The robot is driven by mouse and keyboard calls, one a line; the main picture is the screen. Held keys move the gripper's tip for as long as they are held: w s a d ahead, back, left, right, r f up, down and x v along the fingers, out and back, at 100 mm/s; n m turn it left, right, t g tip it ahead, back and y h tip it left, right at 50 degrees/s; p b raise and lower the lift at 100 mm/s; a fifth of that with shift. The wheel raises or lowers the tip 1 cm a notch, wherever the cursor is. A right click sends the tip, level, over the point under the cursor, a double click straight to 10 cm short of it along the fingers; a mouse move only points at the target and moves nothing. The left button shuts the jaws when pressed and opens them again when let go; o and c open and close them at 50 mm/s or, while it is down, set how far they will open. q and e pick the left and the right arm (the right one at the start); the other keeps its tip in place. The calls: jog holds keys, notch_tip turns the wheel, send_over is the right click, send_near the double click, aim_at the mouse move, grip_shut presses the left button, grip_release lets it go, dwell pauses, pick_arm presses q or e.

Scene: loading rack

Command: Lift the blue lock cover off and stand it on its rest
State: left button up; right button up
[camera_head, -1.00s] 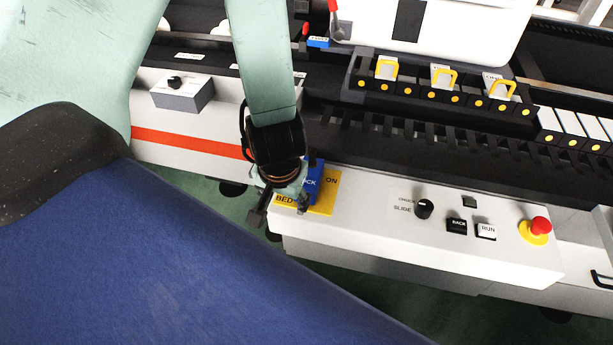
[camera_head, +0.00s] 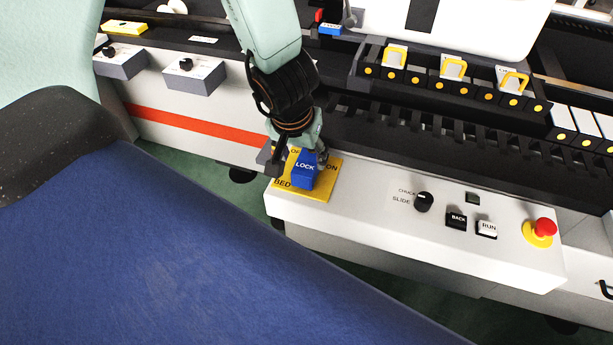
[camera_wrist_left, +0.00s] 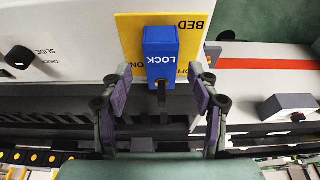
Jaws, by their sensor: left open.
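The blue lock cover (camera_head: 304,172), marked LOCK, sits on a yellow plate (camera_head: 319,190) marked BED, OFF and ON, at the left end of the white control panel. My left gripper (camera_head: 297,158) is at the cover's far side in the head view, its fingers apart. In the left wrist view the blue cover (camera_wrist_left: 161,55) is ahead of the open fingers (camera_wrist_left: 161,85), centred between them; I see no contact. A dark stem shows below the cover there. No rest for the cover can be made out. My right gripper is not in view.
On the panel to the right are a black knob (camera_head: 424,201), BACK (camera_head: 456,220) and RUN (camera_head: 487,228) buttons and a red stop button (camera_head: 545,227). Grey boxes (camera_head: 194,77) with knobs stand at the left. A dark slotted rack (camera_head: 440,130) lies behind the panel.

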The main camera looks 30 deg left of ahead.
aim_at(305, 168)
pick_arm(q)
jog(key=b+x, duration=0.1)
jog(key=x, duration=0.1)
jog(key=b+x, duration=0.1)
jog(key=x, duration=0.1)
jog(key=shift+a+f, duration=0.2)
jog(key=shift+a, duration=0.05)
jog(key=shift+w+d+f+b, duration=0.2)
jog(key=shift+f+b, duration=0.1)
jog(key=shift+f, duration=0.1)
jog(key=shift+a+f, duration=0.1)
jog(key=shift+a, duration=0.05)
jog(key=shift+c, duration=1.3)
jog(key=c, duration=0.9)
jog(key=shift+r+p, duration=3.85)
jog(key=shift+p, duration=0.4)
